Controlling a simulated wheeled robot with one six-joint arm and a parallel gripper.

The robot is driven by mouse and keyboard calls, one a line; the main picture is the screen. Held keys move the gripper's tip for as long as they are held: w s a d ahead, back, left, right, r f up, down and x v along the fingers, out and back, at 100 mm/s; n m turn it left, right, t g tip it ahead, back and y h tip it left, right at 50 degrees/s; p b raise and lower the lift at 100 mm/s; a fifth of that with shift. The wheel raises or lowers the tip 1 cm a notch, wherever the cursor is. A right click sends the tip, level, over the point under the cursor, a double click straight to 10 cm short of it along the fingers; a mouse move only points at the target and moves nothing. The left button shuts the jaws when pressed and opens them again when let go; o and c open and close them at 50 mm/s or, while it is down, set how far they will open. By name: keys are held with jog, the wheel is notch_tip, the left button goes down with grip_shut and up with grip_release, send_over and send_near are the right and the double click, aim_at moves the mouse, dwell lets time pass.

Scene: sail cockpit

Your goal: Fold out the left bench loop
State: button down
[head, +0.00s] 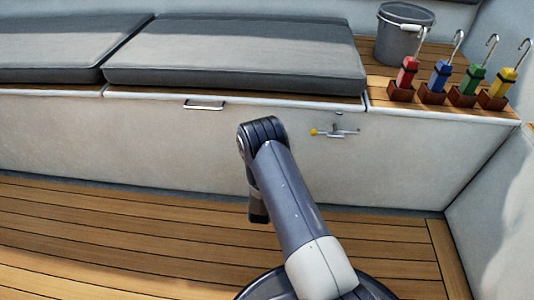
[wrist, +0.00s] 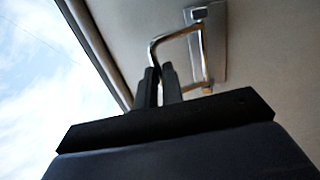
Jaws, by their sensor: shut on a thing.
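The left bench loop (head: 203,105) is a bright metal loop high on the pale bench front, under the middle cushion. In the wrist view the loop (wrist: 180,33) stands out at an angle from its metal mounting plate (wrist: 213,45). My gripper (wrist: 161,72) has its two dark fingers close together on the loop's outer bar. The fingers and my gripper's body hide part of that bar. In the head view my gripper's fingers cannot be made out, and my arm stands in front of the bench, to the right of the loop.
A latch with a yellow knob (head: 335,132) sits on the bench front, right of my arm. Grey cushions (head: 235,52) cover the bench. A grey bucket (head: 402,38) and several coloured-handled hooks in holders stand at right. The plank floor (head: 110,235) is clear at left.

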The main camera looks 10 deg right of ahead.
jog(key=shift+s+a+f+t, duration=0.1)
jog(key=shift+s+f+t, duration=0.2)
jog(key=shift+t, duration=0.4)
jog(key=shift+w+f, duration=0.1)
